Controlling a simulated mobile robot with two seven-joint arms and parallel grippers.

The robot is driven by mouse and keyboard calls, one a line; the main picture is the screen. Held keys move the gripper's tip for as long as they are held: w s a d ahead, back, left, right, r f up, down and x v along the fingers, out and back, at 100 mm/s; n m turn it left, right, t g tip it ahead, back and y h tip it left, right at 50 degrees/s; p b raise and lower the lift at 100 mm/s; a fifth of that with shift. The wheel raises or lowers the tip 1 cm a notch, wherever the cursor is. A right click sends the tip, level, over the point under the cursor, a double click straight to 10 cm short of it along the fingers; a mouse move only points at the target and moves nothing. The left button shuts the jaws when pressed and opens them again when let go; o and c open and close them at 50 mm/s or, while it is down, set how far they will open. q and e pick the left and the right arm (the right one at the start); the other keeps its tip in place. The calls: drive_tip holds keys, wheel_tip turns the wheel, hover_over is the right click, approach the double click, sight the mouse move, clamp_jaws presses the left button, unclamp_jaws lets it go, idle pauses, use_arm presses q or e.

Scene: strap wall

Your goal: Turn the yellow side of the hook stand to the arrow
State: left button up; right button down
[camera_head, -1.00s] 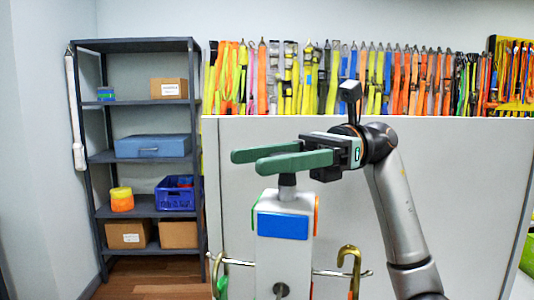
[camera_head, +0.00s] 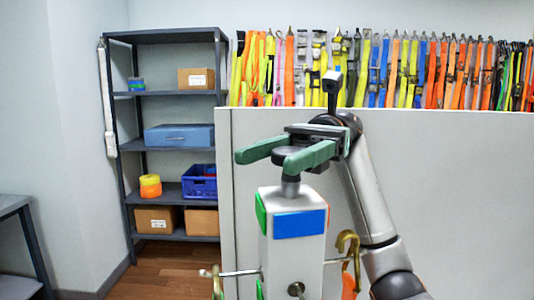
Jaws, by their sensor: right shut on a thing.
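The hook stand (camera_head: 291,250) is an upright white block. Its blue panel (camera_head: 300,223) faces me, a green panel (camera_head: 261,212) shows on its left side, and a thin orange edge shows at its right. No yellow side and no arrow show. Metal hooks stick out left, right (camera_head: 347,248) and to the front. My right gripper (camera_head: 266,162), with green fingers, is above the block, shut on the grey knob (camera_head: 290,186) at its top; the fingers partly hide the knob. My left gripper is not in view.
A light grey panel (camera_head: 440,190) stands behind the stand, with many coloured straps (camera_head: 400,75) hanging above it. A dark shelf (camera_head: 175,95) with boxes is at the back left. A dark table edge (camera_head: 15,207) shows at the far left.

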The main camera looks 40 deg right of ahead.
idle(0.4)
drive_tip(key=shift+c, duration=1)
unclamp_jaws()
drive_tip(key=shift+r, duration=0.6)
drive_tip(key=s+a+r+b, duration=0.1)
drive_tip(key=s+a+r, duration=0.6)
drive_tip(key=s+r, duration=0.4)
drive_tip(key=shift+s+a+r, duration=0.35)
drive_tip(key=shift+a+r, duration=0.05)
drive_tip(key=shift+c, duration=0.3)
